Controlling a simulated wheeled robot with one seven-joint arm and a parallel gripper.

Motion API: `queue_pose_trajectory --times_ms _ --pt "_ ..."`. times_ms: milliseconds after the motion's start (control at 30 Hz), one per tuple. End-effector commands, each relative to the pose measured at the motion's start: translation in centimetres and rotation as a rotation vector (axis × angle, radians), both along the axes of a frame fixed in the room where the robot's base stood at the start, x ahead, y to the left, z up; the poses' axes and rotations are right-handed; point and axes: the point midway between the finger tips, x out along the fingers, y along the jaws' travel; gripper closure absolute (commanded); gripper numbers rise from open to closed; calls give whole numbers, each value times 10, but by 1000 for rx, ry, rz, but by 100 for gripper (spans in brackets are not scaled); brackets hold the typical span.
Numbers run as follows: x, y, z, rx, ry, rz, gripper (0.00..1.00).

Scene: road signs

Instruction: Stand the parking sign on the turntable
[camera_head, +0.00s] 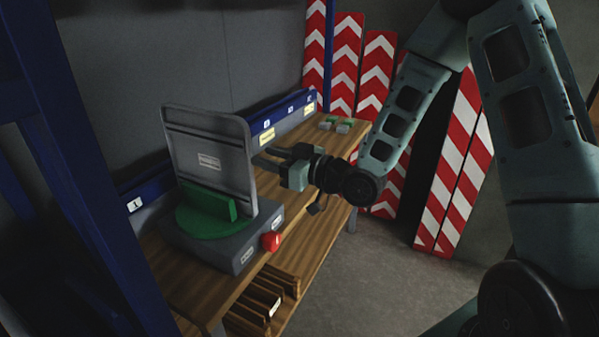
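A grey square panel with rounded corners (187,150) stands upright, slightly tilted, at the green turntable (190,224). Its back, with a small white label, faces the camera, so its printed face is hidden; it appears to be the parking sign. A green upright block (212,204) on the turntable stands in front of the panel's lower edge. The turntable sits on a grey base box with a red button (271,241). My gripper (262,160) is at the panel's right edge, its fingers pointing left at it. Whether they are closed on the edge is not clear.
The wooden workbench (192,286) runs along the wall, with a blue labelled rail (272,114) behind. Small grey and green pieces (338,125) lie at its far end. Red-and-white chevron boards (462,150) lean on the right. A lower shelf holds wooden dividers (262,290).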

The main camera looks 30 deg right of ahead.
Motion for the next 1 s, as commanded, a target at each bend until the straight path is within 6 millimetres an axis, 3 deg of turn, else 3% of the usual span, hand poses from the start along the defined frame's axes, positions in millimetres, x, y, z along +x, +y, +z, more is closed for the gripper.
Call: queue_pose_trajectory --times_ms 233,367,1000 --pt "-39 -28 -2 -1 -1 -3 60" --pt "-39 -30 6 5 2 2 60" --pt "-57 -43 4 3 1 1 60"
